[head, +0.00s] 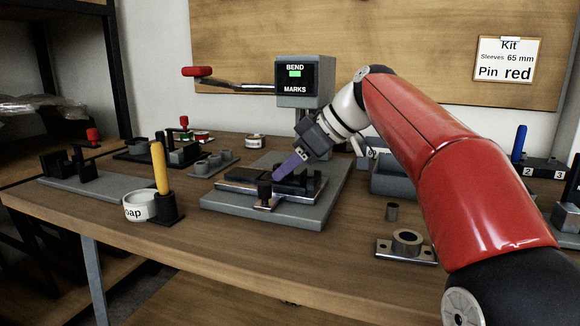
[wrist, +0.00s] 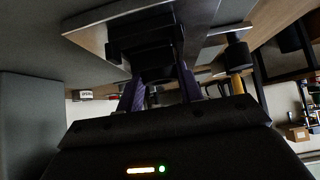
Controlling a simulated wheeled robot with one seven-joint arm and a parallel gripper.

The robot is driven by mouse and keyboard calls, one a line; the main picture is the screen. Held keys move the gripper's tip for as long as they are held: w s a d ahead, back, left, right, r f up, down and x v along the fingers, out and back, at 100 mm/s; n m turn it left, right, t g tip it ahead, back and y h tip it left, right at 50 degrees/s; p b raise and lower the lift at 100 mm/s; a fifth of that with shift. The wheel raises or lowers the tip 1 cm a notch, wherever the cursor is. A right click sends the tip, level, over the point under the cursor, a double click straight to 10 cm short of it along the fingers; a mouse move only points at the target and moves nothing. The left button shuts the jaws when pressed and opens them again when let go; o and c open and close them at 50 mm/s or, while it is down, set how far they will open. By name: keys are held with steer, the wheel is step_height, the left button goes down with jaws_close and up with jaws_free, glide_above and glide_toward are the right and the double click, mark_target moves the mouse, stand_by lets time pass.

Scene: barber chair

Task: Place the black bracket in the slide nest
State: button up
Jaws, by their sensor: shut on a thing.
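My gripper (head: 277,174) reaches down from the upper right to the press fixture, its purple fingers at the slide. In the wrist view the fingers of my gripper (wrist: 159,90) are shut on the black bracket (wrist: 157,72). The bracket is dark against dark parts, and in the head view I cannot tell its outline from the black nest parts (head: 298,182). The slide (head: 236,185) is a bright metal plate on a grey base (head: 225,203). The bracket is at the nest; whether it is seated or just above is hidden.
The press head (head: 305,80) with its red-handled lever (head: 198,72) stands behind the slide. A black knob (head: 265,190) is at the slide's front. A yellow-handled tool (head: 159,168) and a white cap tub (head: 138,206) stand left. A steel sleeve block (head: 407,244) is at right.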

steer(key=shift+f, duration=0.2)
steer(key=o, duration=1.1)
steer(key=shift+r, duration=0.3)
steer(key=shift+o, duration=0.2)
steer(key=p+v, duration=0.2)
steer(key=v, duration=0.8)
steer(key=shift+d+r+p, duration=0.25)
steer(key=shift+d+p, duration=0.05)
steer(key=shift+p, duration=0.05)
steer(key=shift+s+d+r, duration=0.25)
steer(key=shift+d+r, duration=0.1)
steer(key=shift+d, duration=0.05)
steer(key=shift+s, duration=0.1)
